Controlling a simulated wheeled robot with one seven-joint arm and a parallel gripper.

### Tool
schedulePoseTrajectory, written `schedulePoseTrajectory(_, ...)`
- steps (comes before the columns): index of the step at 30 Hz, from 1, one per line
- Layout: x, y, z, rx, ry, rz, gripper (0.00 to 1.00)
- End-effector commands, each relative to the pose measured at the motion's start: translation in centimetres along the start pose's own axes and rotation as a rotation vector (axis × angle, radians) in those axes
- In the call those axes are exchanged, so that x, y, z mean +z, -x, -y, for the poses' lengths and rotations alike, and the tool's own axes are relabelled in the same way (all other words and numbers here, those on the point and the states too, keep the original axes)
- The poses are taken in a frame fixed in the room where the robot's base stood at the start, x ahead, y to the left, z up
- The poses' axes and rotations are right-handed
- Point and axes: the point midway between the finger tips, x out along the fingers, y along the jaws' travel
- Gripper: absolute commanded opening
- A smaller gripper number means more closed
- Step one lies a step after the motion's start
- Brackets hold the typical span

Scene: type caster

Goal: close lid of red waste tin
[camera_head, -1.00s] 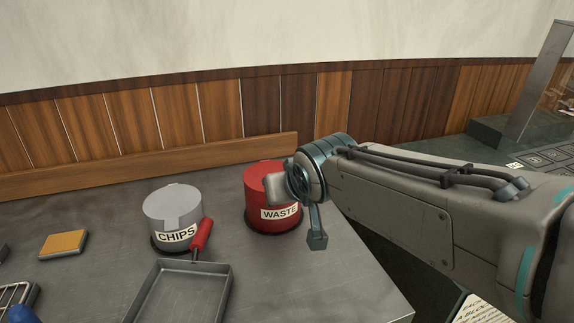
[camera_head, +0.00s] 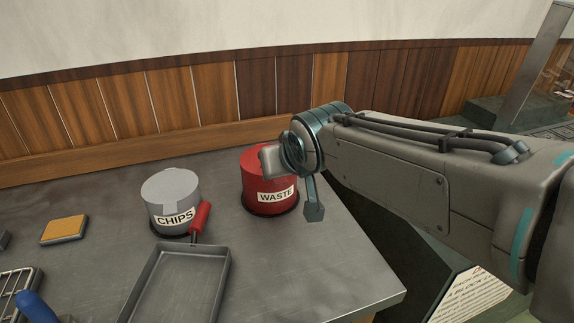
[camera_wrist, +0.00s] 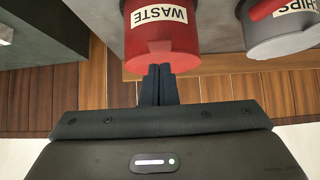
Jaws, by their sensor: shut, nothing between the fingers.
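The red waste tin (camera_head: 268,197) stands on the metal bench, with a white WASTE label on its front. Its red lid (camera_head: 252,158) appears to lie across the top in the head view, but my arm hides part of it and I cannot tell whether it is fully flush. In the wrist view the tin appears upside down (camera_wrist: 140,45). My gripper (camera_wrist: 159,72) is shut and empty, with its fingertips right by the tin's top edge. I cannot tell whether they touch. In the head view the fingers are hidden behind my wrist.
A grey CHIPS tin (camera_head: 170,190) stands left of the red tin. A metal tray (camera_head: 180,285) with a red handle (camera_head: 200,217) lies in front. A yellow-topped block (camera_head: 64,229) is farther left. A wooden wall strip (camera_head: 120,165) runs along the back of the bench.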

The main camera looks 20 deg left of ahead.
Motion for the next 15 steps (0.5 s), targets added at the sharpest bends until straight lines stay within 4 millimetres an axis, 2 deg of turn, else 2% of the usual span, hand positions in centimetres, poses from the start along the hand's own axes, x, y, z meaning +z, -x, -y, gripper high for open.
schedulePoseTrajectory(6, -2.9, 2.9, -0.1, 0.002, -0.003, -0.002, 0.00)
schedulePoseTrajectory(15, -2.5, 9.2, -0.1, 0.002, -0.002, -0.004, 0.00)
